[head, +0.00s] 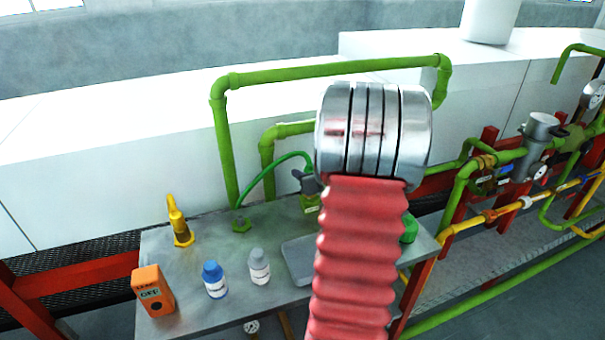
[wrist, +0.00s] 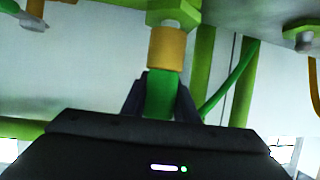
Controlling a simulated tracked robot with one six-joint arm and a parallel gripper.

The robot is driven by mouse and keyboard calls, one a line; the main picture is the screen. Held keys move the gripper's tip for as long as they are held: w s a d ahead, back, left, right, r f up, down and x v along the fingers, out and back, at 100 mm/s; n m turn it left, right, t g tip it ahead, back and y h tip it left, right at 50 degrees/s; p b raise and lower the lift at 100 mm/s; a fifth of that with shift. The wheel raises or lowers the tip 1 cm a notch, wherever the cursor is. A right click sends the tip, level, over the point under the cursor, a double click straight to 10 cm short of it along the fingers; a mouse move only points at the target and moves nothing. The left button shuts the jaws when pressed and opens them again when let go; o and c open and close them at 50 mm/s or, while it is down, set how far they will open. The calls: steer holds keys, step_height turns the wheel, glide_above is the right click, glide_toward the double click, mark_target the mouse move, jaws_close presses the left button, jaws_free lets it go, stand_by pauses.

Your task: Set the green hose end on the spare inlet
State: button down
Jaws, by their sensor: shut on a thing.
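My gripper (wrist: 162,88) is shut on the green hose end (wrist: 160,98), whose front sticks out between the dark jaws. A brass-coloured collar (wrist: 166,48) meets the green end in line with it. Beyond the collar is a green fitting (wrist: 173,14) on the bench, seemingly the spare inlet. I cannot tell how far the hose end is seated. My red arm covers most of the gripper there.
The grey bench (head: 190,262) carries a yellow fitting (head: 179,225), an orange meter (head: 152,291), a blue-capped bottle (head: 215,280), a grey-capped bottle (head: 259,267) and a grey tray (head: 297,259). Green pipes (head: 320,70) rise behind. Red frames and more pipework stand at the right.

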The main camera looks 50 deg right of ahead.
steer(key=shift+f, duration=0.55)
stand_by(0.4)
steer(key=c, duration=1.7)
jaws_free()
steer(key=shift+o, duration=0.2)
steer(key=v, duration=1.1)
steer(key=shift+s, duration=0.1)
